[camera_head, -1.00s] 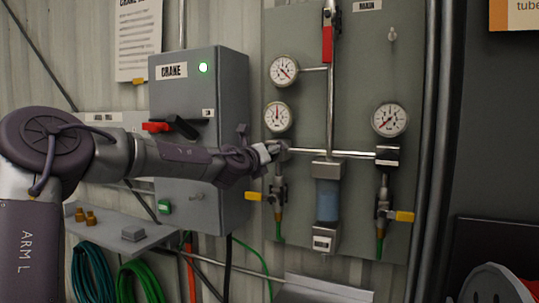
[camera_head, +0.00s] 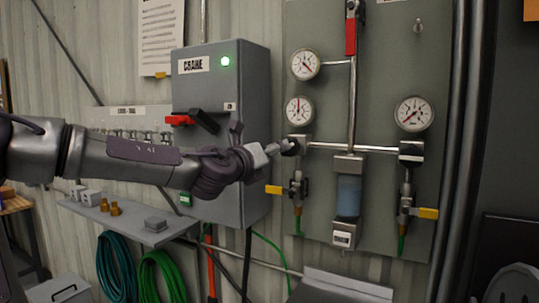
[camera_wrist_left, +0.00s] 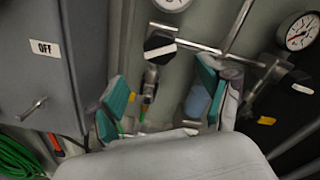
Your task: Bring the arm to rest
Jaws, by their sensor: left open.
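My left arm (camera_head: 120,157) comes in from the left in the head view, stretched roughly level across the front of the grey crane box (camera_head: 222,75). My left gripper (camera_head: 285,148) is in front of the gauge panel, by the left end of the horizontal pipe. Whether it touches the panel fittings cannot be told from the head view. In the left wrist view the gripper (camera_wrist_left: 160,98) is open, with its teal-padded fingers wide apart and nothing between them. A valve with a dark cap (camera_wrist_left: 159,43) shows beyond the gap. My right gripper is not in view.
The gauge panel (camera_head: 385,40) carries several gauges, a blue filter bowl (camera_head: 348,196) and yellow-handled valves. The crane box has a red lever (camera_head: 180,120) and a lit green lamp. A small shelf (camera_head: 150,232) with brass fittings stands below the arm; green hoses (camera_head: 160,278) hang under it.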

